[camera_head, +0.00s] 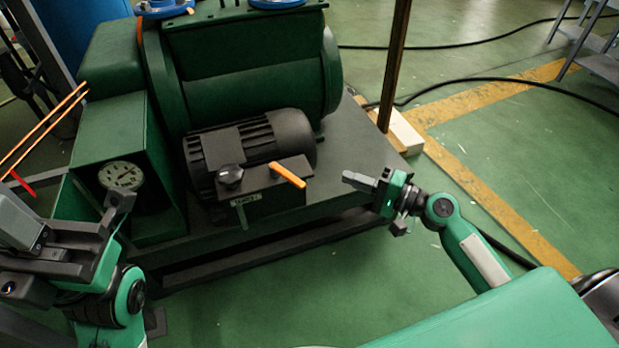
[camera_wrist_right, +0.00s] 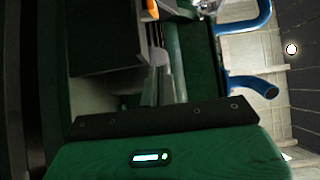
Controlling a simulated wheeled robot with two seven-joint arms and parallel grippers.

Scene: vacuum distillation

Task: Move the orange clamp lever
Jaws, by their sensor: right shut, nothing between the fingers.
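The orange clamp lever (camera_head: 287,175) sits on top of a dark box beside the black motor, angled down to the right. An orange piece that looks like the lever also shows at the top edge of the right wrist view (camera_wrist_right: 152,8). My right gripper (camera_head: 346,179) is shut and empty, to the right of the lever and apart from it, with its fingers pointing left. My left gripper (camera_head: 70,225) is at the left edge, in front of the gauge housing and far from the lever; its finger gap is not clear.
A black motor (camera_head: 247,147) and a large green pump tank (camera_head: 255,80) stand behind the lever. A black knob (camera_head: 230,175) is left of it. A round gauge (camera_head: 121,175) is near my left gripper. A brown post (camera_head: 395,65) rises at the base's right corner. The floor right is open, crossed by cables.

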